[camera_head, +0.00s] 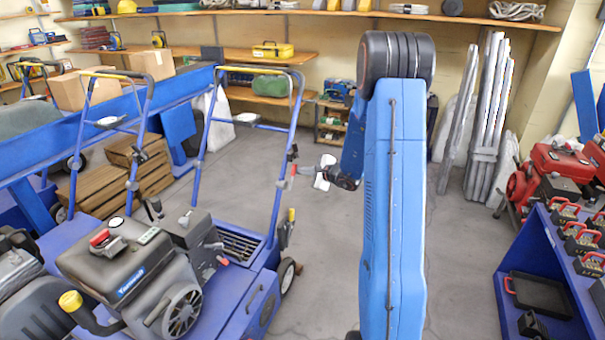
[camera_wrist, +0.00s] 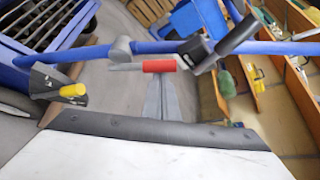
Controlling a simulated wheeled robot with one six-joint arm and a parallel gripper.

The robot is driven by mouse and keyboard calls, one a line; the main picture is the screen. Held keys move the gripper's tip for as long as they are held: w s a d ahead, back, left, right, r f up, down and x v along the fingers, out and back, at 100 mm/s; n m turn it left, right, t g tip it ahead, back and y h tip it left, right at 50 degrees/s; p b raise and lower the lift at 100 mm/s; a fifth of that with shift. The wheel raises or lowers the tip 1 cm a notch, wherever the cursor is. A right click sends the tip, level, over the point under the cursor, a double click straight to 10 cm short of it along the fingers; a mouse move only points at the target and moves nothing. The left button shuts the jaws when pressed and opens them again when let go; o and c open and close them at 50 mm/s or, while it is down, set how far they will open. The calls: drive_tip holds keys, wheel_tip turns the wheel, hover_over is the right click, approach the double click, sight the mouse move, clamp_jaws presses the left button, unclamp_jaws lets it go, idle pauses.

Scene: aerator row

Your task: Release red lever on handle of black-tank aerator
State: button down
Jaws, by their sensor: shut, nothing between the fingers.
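The aerator with the black tank (camera_head: 115,262) stands at the lower left in the head view, its blue handle (camera_head: 275,190) rising behind it. The red lever (camera_wrist: 159,66) shows in the wrist view as a red grip on a thin grey rod beside the blue handle tube (camera_wrist: 80,55). It also shows, small, in the head view (camera_head: 294,169). My gripper (camera_wrist: 163,80) is shut and empty, its grey fingertips just at the red grip; whether they touch it I cannot tell. In the head view my gripper (camera_head: 300,170) points left at the handle's right post.
A black lever (camera_wrist: 237,35) sits on the same tube, right of the red grip. A yellow-tipped lever (camera_wrist: 72,91) is at left. A blue shelf (camera_head: 520,255) with red-handled items stands at right. Grey floor (camera_head: 325,240) is clear between.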

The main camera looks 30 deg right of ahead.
drive_tip(key=shift+s+a+r, duration=0.3)
drive_tip(key=shift+s+a, duration=0.05)
drive_tip(key=shift+a, duration=0.15)
drive_tip(key=shift+s+a+r, duration=0.3)
drive_tip(key=shift+s+a, duration=0.05)
drive_tip(key=shift+a, duration=0.1)
drive_tip(key=shift+s+a+r, duration=0.1)
drive_tip(key=shift+a, duration=0.05)
idle(0.4)
approach(294, 171)
drive_tip(key=s+d+f, duration=0.2)
drive_tip(key=d+f, duration=0.1)
drive_tip(key=shift+d, duration=0.1)
idle(0.6)
idle(0.3)
drive_tip(key=shift+r, duration=0.1)
